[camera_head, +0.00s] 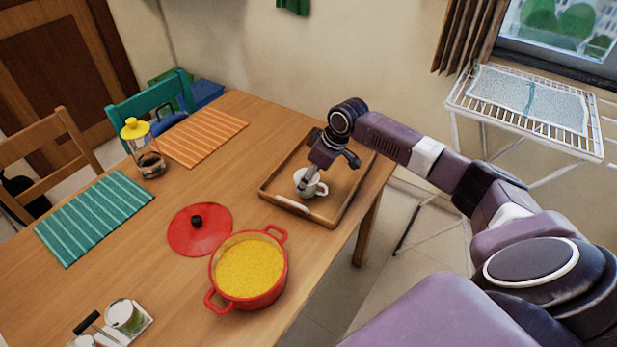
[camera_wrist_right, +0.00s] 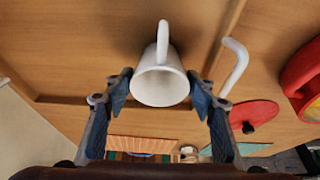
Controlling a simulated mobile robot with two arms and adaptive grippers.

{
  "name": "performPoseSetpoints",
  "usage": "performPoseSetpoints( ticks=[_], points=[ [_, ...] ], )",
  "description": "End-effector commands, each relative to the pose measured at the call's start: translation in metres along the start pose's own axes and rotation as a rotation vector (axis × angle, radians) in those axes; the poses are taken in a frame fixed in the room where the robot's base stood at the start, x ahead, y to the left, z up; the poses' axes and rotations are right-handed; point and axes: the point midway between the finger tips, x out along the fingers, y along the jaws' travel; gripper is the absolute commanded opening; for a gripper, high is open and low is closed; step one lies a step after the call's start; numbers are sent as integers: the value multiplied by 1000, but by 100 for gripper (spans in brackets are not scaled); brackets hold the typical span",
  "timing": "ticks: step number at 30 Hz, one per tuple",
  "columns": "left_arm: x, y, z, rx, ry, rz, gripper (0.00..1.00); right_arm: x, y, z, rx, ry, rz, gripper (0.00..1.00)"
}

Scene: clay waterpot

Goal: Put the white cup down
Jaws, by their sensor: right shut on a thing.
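The wooden tray (camera_head: 275,177) is below the cup. I cannot tell whether the cup touches the tray floor. My left gripper is not in view.
A red pot (camera_head: 275,300) of yellow food and its red lid (camera_head: 185,240) stand left of the tray. A yellow-topped glass jar (camera_head: 150,163), an orange mat (camera_head: 203,137) and a teal mat (camera_head: 95,217) are farther left. The tray's far part looks clear. The table's right edge is close.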

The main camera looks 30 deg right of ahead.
Motion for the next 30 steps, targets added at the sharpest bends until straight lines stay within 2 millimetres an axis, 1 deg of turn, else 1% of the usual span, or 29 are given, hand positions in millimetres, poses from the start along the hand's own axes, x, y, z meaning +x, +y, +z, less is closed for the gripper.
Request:
performPoseSetpoints(
  ticks=[5, 6, 10, 19, 22, 26, 30],
  points=[
    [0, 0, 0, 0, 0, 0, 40, 2, 0, 1, 1, 0, 0, 23],
    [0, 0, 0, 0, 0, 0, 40, 2, 0, 1, 1, -1, 0, 54],
    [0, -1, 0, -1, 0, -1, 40, 2, 0, 1, 1, -1, 0, 69],
    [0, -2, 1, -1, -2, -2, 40, 1, 0, 0, 0, 0, 1, 69],
    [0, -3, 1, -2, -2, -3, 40, -6, 1, 0, 0, 1, 2, 69],
    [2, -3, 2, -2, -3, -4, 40, -27, 2, 0, 0, 1, 4, 69],
    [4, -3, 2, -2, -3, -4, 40, -58, 2, 0, -1, 2, 4, 69]
  ],
)
